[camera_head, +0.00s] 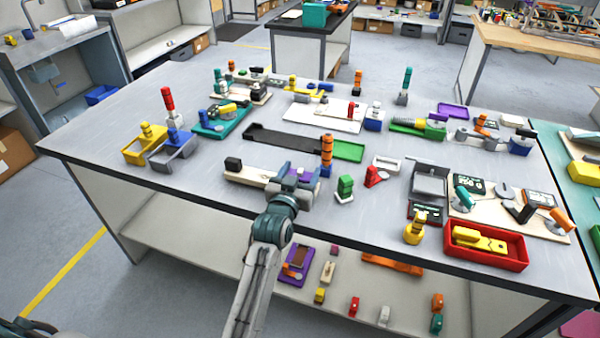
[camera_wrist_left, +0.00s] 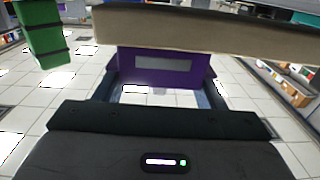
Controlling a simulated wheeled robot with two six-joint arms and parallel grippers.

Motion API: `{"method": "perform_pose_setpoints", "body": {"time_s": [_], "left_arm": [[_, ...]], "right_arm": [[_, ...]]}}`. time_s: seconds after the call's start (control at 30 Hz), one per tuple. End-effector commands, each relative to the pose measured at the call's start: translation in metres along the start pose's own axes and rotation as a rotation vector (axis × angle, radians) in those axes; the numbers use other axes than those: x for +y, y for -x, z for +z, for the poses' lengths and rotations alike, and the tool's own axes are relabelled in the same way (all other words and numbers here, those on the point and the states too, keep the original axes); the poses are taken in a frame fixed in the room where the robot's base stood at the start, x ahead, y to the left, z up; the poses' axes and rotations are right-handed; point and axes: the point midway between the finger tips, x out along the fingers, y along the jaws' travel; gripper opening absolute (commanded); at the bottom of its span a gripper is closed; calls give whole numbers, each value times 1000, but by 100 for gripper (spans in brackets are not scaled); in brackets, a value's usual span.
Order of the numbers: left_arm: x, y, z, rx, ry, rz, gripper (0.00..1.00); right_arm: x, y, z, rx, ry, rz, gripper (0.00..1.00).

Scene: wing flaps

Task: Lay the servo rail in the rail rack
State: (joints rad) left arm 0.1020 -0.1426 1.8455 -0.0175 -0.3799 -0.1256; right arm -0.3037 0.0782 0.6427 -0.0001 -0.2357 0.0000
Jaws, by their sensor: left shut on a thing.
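The servo rail is probably the long beige bar (camera_head: 252,175) with a black block at its left end and a purple block (camera_head: 300,173) on its right part. My left gripper (camera_head: 298,182) is shut on the purple block, which also shows between the fingers in the left wrist view (camera_wrist_left: 155,65). The beige bar (camera_wrist_left: 200,32) crosses the top of that view. The gripper covers part of the bar, and I cannot tell its height above the table. Beyond it lies a long black tray (camera_head: 282,139), likely the rail rack. My right gripper is not in view.
An orange-and-blue post (camera_head: 326,156) stands just behind my left gripper. A green block (camera_head: 345,188) and a red piece (camera_head: 374,177) are to its right. A green tray (camera_head: 348,151) adjoins the black tray's right end. The table's front left is clear.

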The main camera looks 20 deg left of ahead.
Motion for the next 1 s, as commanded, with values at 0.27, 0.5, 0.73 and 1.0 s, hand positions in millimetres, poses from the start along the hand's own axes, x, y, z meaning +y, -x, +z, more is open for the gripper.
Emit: {"method": "perform_pose_setpoints", "body": {"time_s": [0.27,0.5,0.73,1.0], "left_arm": [[0,0,10,4,0,0,30],[0,0,12,4,0,0,30],[0,0,13,3,0,0,85],[0,0,14,3,0,0,85]], "right_arm": [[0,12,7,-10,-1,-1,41],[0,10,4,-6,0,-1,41],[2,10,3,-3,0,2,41],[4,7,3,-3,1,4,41]]}}
